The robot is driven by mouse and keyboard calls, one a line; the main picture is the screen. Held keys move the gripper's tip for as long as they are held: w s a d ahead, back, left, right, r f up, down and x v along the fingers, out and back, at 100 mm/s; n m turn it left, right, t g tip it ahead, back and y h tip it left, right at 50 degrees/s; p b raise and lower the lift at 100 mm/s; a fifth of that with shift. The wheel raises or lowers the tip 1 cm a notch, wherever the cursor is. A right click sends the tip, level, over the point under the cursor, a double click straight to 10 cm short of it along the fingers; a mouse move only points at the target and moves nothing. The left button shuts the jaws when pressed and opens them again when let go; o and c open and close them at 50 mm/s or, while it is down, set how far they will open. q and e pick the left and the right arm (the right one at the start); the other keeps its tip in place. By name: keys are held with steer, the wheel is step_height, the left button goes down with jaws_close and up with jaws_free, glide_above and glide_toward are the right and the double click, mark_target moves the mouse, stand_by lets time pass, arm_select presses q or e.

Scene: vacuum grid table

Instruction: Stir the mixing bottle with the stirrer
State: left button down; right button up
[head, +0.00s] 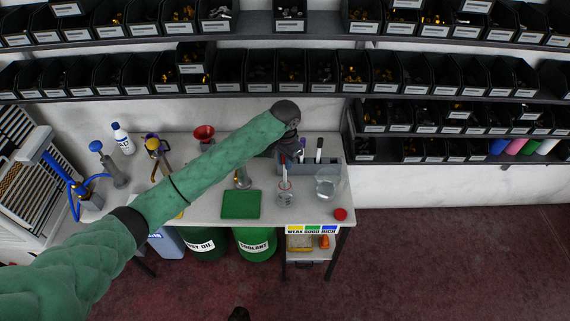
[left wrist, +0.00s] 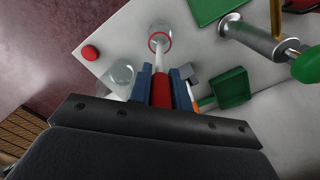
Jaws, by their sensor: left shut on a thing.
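My left gripper (head: 289,154) is over the right part of the table, pointing down. In the left wrist view its two blue fingers (left wrist: 161,84) are shut on the red handle of the stirrer (left wrist: 161,92). The stirrer's pale rod runs down to the clear mixing bottle (left wrist: 160,32), which has a red ring at its mouth. The rod's end appears within the ring, though its depth is hard to tell. In the head view the bottle (head: 286,199) stands upright on the table below the gripper. My right gripper is not in view.
A clear beaker (head: 327,184) and a red cap (head: 340,214) are right of the bottle. A grey holder with markers (head: 322,165) stands behind. A green mat (head: 240,205) lies left, with a metal tool (head: 242,178) behind it. Shelves of bins line the wall.

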arm_select(q)
steer(key=shift+r, duration=2.7)
steer(key=shift+r, duration=2)
